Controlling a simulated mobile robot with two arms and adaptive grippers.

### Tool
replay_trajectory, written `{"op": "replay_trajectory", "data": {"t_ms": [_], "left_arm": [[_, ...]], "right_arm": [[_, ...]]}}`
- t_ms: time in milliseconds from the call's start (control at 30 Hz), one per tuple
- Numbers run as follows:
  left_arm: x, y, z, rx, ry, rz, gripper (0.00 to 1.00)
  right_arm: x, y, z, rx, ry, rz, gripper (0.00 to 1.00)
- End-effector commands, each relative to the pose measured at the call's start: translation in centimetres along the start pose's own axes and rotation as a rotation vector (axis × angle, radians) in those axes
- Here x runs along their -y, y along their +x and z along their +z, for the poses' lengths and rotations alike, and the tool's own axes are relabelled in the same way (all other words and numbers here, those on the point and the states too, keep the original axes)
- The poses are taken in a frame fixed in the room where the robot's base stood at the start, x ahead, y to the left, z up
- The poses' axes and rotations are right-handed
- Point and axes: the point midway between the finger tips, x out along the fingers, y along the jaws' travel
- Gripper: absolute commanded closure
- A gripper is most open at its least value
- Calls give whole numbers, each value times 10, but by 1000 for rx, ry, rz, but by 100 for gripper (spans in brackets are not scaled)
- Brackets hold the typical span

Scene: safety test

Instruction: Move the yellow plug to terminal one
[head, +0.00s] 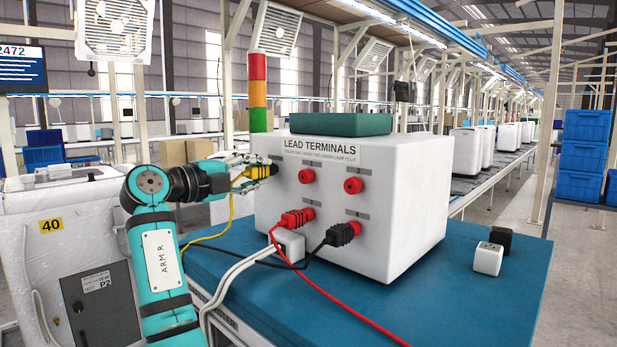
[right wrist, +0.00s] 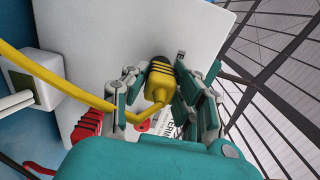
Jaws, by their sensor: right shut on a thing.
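The yellow plug (head: 255,173) is at the left part of the front face of the white terminal box (head: 400,230). My right gripper (head: 243,172) is shut on it. In the right wrist view the fingers (right wrist: 158,88) sit either side of the plug (right wrist: 160,80), whose black end (right wrist: 162,60) meets or nearly meets the box; I cannot tell if it is seated. Two red terminals (head: 306,176) (head: 353,185) stand free on the upper row. A red plug (head: 297,218) and a black plug (head: 342,233) are on the lower row. Terminal numbers are too small to read surely. My left gripper is not in view.
A white block (head: 290,243) with white cables stands before the box. Red, black and yellow leads cross the blue table (head: 440,300). A white cube (head: 488,258) and a black one (head: 501,240) sit at right. A red, orange and green lamp tower (head: 257,92) rises behind.

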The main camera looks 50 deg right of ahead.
Motion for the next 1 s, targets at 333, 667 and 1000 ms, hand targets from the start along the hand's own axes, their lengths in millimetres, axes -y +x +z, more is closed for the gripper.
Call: {"op": "replay_trajectory", "data": {"t_ms": [333, 667, 1000], "left_arm": [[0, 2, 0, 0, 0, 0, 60], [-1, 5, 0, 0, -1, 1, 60], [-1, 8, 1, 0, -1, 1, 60]], "right_arm": [[-1, -5, 0, 1, 0, 0, 100], [-1, -18, 0, 1, -1, 0, 100], [-1, -32, 0, 1, -1, 0, 100]]}}
